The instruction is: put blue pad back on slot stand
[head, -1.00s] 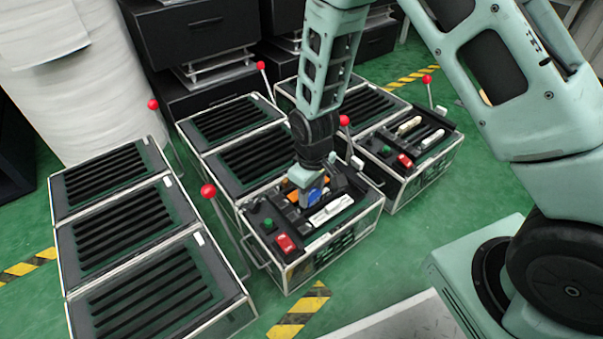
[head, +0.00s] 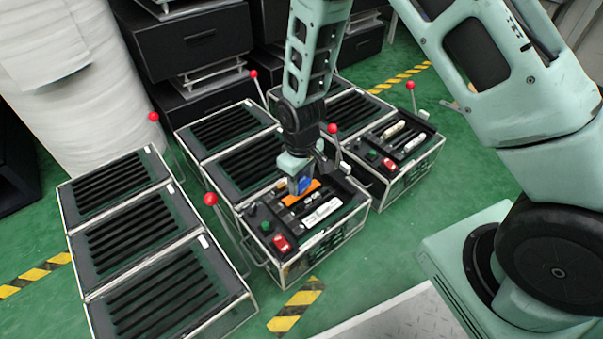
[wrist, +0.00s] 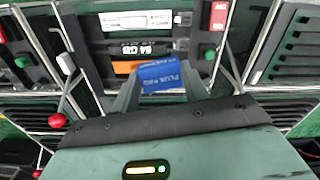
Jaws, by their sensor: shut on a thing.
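A small blue pad (wrist: 162,77) with white lettering is held between the two fingers of my gripper (wrist: 163,88) in the wrist view. In the head view the blue pad (head: 304,185) is under my gripper (head: 301,187), over the near centre case (head: 333,232). The case top carries an orange pad (head: 309,193), dark pads with white lettering (wrist: 135,49) and a white pad (head: 321,211) in a row. In the wrist view the orange pad (wrist: 128,66) lies just beyond the blue pad. I cannot tell whether the blue pad touches the case.
The case has a green button (head: 266,227) and a red switch (head: 281,243). Red-knobbed levers stand close by, one at left (head: 211,199) and one at right (head: 333,128). Slatted cases (head: 160,285) are at left; another pad case (head: 398,143) is at right.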

